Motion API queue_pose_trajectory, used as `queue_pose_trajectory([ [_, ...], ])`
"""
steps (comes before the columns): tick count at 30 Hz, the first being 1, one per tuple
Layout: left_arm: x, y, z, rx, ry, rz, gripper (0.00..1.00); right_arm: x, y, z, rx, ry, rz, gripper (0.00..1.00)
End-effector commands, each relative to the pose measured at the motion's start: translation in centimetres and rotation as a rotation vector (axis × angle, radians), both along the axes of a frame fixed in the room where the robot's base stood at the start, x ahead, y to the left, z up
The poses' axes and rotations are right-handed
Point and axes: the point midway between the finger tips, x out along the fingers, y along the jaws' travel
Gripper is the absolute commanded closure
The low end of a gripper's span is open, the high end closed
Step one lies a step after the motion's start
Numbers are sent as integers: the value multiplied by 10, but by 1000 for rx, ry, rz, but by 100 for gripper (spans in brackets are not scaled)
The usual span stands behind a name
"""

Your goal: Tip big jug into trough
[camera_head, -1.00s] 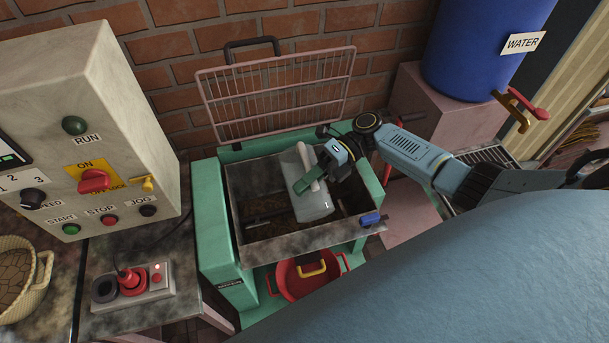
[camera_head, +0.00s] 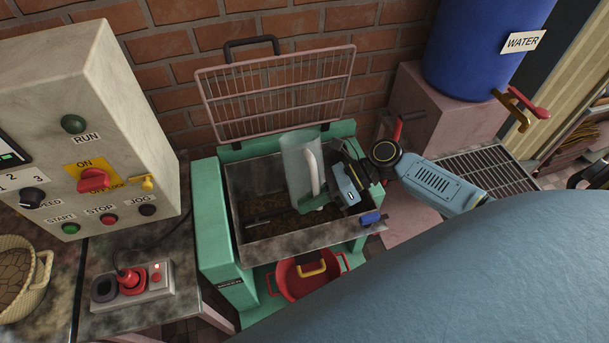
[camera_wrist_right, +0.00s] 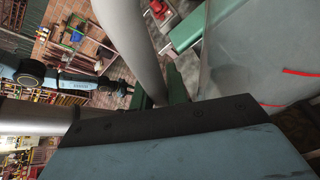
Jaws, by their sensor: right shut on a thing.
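The big jug (camera_head: 297,160) is clear, with a white handle (camera_head: 313,172). It is over the trough (camera_head: 240,185), long side nearly up and down in the head view; I cannot tell if liquid is in it. My right gripper (camera_head: 318,203) is shut on the handle. In the right wrist view, the handle (camera_wrist_right: 147,45) rises beside the clear jug wall (camera_wrist_right: 250,60), which has red marks. The trough is a stained metal box in a green frame, with brown matter on its floor. My left gripper (camera_wrist_right: 122,88) shows small in the right wrist view, its jaws unclear.
A wire guard (camera_head: 275,95) stands raised behind the trough. A grey control box (camera_head: 95,130) is at left. A blue water barrel (camera_head: 480,50) with a tap is at right.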

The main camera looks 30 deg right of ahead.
Motion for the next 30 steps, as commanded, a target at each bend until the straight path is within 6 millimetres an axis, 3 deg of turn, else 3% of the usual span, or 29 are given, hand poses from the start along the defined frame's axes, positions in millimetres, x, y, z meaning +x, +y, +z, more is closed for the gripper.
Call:
queue_pose_trajectory([
  [7,0,0,-42,0,0,0,64,19,-3,-41,-61,-280,-3,100],
  [16,0,0,-56,0,0,0,64,29,-6,-50,-91,-404,-1,100],
  [21,0,0,-74,0,0,0,64,37,-8,-62,-106,-475,-1,100],
  [30,0,0,-55,0,0,0,64,38,-8,-43,-110,-490,0,100],
])
